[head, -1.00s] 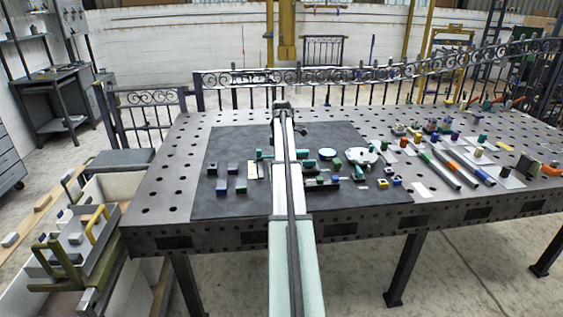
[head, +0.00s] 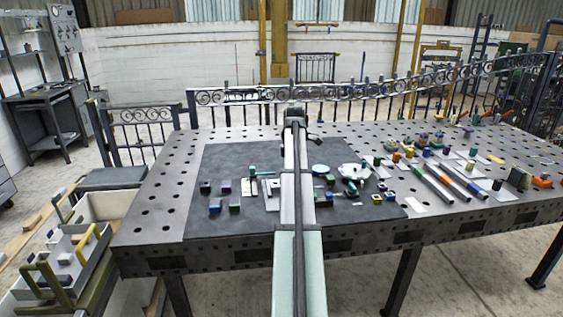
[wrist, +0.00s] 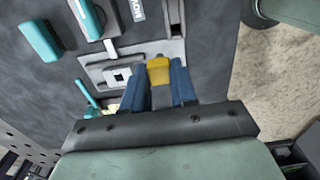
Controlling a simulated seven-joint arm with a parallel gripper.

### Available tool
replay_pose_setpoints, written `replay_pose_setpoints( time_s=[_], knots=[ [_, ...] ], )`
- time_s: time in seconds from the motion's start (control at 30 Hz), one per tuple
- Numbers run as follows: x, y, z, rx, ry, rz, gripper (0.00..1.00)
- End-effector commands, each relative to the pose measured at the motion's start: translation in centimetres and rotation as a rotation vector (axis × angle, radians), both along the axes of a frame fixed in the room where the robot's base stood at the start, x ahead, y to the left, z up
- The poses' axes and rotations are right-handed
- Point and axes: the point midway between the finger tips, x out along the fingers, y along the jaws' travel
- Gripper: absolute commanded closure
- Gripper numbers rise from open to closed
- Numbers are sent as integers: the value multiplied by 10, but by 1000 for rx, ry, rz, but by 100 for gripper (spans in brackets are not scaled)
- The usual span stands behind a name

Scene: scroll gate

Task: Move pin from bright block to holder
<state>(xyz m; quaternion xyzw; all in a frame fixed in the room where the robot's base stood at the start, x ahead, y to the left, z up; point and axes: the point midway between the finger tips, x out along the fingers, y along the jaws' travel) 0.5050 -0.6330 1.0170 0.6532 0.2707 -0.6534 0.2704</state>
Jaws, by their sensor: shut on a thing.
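In the wrist view my gripper (wrist: 159,84) has two blue fingers shut on a yellow-topped pin (wrist: 158,70). The pin's lower part is hidden between the fingers. A grey holder plate (wrist: 98,70) with a square opening (wrist: 118,75) lies just left of the fingers. I cannot tell whether the pin touches anything below. In the head view my own arm hides the gripper and the pin. I cannot make out a bright block for certain.
Teal pieces (wrist: 40,41) lie on the dark mat (head: 235,160) near the gripper. Several small coloured blocks (head: 234,208) stand at the mat's left. Long bars (head: 431,187) and more blocks crowd the table's right. The mat's back left is clear.

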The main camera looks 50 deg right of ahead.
Motion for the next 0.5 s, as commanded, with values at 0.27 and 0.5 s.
replay_pose_setpoints(
  time_s=[0.27, 0.5],
  knots=[
    [-31, 12, -7, 0, 0, 0, 100],
    [-31, 11, -15, 1, 1, 1, 100]
  ],
)
